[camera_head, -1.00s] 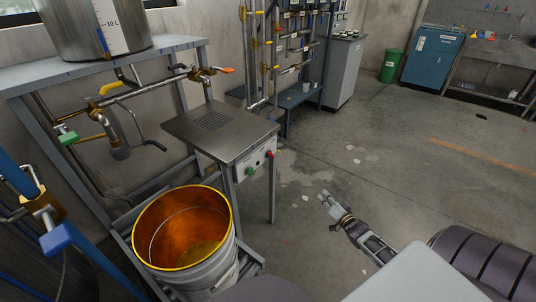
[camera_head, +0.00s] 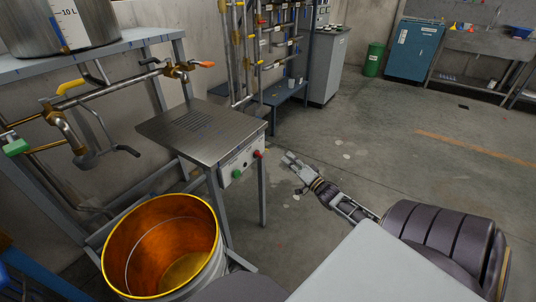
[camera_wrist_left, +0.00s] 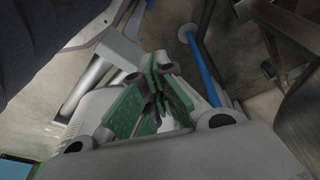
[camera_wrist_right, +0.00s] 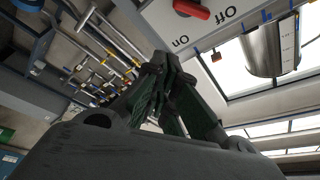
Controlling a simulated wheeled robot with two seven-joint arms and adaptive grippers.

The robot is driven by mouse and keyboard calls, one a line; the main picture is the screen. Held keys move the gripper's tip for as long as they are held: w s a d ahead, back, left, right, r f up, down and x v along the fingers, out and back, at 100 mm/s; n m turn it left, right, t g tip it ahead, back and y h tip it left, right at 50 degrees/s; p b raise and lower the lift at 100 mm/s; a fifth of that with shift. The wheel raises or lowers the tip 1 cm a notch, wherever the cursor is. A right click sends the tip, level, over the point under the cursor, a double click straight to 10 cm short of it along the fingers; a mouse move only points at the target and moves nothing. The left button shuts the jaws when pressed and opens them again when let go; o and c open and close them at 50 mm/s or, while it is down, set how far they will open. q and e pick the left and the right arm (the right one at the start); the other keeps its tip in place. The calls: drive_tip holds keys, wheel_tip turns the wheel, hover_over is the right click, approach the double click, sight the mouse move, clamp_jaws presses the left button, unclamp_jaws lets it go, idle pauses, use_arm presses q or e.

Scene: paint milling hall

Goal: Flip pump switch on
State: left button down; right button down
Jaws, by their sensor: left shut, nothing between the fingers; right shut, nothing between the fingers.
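The control panel (camera_head: 242,161) is on the front of a metal-topped stand, with a green button (camera_head: 236,174) and a red knob (camera_head: 258,153). In the right wrist view a red switch lever (camera_wrist_right: 192,9) sits on a pale plate between printed "On" and "Off" labels. Which label it points at is hard to tell. My right gripper (camera_head: 287,157) is shut and empty, in the air just right of the panel, apart from it. It also shows in the right wrist view (camera_wrist_right: 158,75). My left gripper (camera_wrist_left: 160,75) is shut and empty, outside the head view.
The floor right of the stand is clear.

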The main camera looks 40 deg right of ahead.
sight(258, 154)
drive_tip(key=shift+w, duration=0.15)
